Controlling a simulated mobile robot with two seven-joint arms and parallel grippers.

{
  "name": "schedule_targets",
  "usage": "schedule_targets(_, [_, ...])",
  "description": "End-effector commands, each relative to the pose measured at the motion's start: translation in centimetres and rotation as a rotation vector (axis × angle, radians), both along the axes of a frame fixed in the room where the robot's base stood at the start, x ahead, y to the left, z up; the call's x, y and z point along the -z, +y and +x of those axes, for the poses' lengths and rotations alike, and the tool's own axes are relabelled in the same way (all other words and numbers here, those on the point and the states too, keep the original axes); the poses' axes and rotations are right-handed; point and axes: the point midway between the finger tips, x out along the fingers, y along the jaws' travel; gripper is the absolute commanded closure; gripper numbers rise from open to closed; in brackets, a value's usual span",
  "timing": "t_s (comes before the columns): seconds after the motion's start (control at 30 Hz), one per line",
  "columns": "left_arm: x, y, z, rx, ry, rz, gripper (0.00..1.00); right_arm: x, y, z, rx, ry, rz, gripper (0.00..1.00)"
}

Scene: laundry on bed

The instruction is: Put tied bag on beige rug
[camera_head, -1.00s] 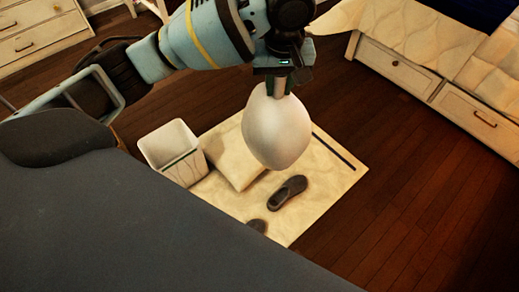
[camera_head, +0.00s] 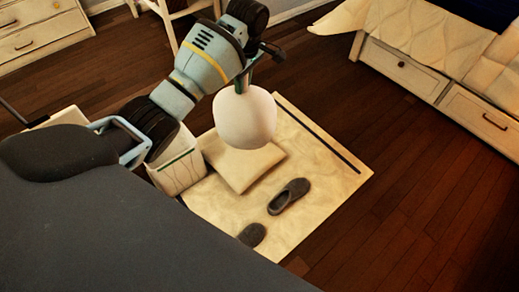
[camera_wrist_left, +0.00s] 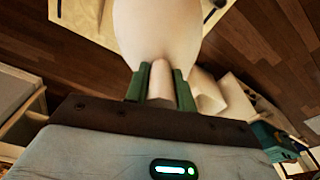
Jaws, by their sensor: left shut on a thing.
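The tied bag (camera_head: 245,118) is white and rounded and hangs from my left gripper (camera_head: 249,74). The gripper is shut on its narrow neck, which also shows between the green fingers (camera_wrist_left: 160,82) in the left wrist view. In the head view the bag overlaps the beige rug (camera_head: 325,165) and the back of a cushion; its exact height above them is hard to tell. The rug lies on the dark wooden floor. My right gripper is not in view.
A beige cushion (camera_head: 240,172) and a pair of dark slippers (camera_head: 289,196) lie on the rug. A white bin (camera_head: 178,172) stands at its left edge. A bed with drawers (camera_head: 400,66) is at the upper right. The rug's right part is clear.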

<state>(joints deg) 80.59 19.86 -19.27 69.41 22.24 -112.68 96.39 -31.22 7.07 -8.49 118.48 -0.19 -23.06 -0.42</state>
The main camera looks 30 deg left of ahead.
Motion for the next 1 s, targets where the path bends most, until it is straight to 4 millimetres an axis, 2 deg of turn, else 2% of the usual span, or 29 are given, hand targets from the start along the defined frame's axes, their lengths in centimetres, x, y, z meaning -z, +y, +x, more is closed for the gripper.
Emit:
schedule_targets(0.03, [1.7,0.6,-0.3,-0.044,0.006,-0.006,1.0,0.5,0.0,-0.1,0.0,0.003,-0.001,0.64])
schedule_targets(0.1, [3.4,1.7,-0.6,-0.104,0.007,-0.005,1.0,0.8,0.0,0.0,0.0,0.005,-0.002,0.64])
schedule_targets(0.37, [8.7,4.5,-2.1,-0.273,0.004,-0.004,1.0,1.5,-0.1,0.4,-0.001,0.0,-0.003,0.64])
schedule_targets(0.57, [14.8,7.0,-4.8,-0.431,0.006,-0.002,1.0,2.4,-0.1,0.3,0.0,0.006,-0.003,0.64])
schedule_targets(0.77, [21.9,9.0,-9.1,-0.597,0.009,-0.001,1.0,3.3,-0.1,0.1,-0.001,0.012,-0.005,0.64])
schedule_targets(1.0, [30.3,10.1,-15.6,-0.774,0.008,-0.001,1.0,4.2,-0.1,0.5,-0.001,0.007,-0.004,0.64])
